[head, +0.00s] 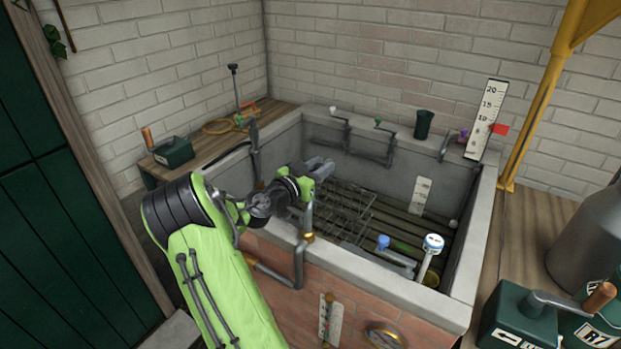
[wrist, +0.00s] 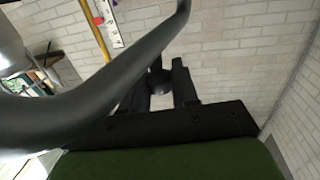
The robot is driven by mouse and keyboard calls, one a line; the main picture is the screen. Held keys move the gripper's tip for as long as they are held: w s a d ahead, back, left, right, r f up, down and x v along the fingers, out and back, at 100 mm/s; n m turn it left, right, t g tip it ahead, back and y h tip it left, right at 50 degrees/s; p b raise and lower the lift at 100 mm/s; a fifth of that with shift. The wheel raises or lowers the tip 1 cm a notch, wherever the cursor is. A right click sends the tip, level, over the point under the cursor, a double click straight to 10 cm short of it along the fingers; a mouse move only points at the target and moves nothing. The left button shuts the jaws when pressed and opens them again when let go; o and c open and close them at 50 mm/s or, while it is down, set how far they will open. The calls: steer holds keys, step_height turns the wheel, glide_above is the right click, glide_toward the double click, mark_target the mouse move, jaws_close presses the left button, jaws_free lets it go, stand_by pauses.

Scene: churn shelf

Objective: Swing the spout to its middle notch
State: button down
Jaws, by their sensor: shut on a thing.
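The spout (head: 308,217) is a grey pipe rising from a brass collar at the near left rim of the stone trough (head: 400,287). Its upper part is hidden behind my gripper (head: 318,166) in the head view. In the wrist view a thick grey curved pipe (wrist: 75,110), which looks like the spout, crosses close to the camera from lower left to upper right. My gripper (wrist: 160,84) is shut on a dark round knob (wrist: 160,80) between its fingers. Whether the knob belongs to the spout, and where the notches are, I cannot tell.
A wire rack (head: 340,212) lies inside the trough. A green box (head: 172,153) sits on the left ledge.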

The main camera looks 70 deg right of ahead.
steer(key=shift+s+r+m+g+y+b, duration=0.2)
steer(key=shift+s+m+g+y+b, duration=0.2)
steer(key=shift+s+m+g+b, duration=0.45)
steer(key=shift+s+r+m+g+y+b, duration=0.2)
steer(key=shift+s+m+g+y, duration=0.3)
steer(key=shift+g, duration=0.75)
steer(key=c, duration=0.9)
jaws_free()
steer(key=shift+s, duration=0.1)
steer(key=shift+c, duration=0.2)
steer(key=shift+f, duration=0.15)
steer(key=v, duration=1.6)
steer(key=shift+p, duration=0.35)
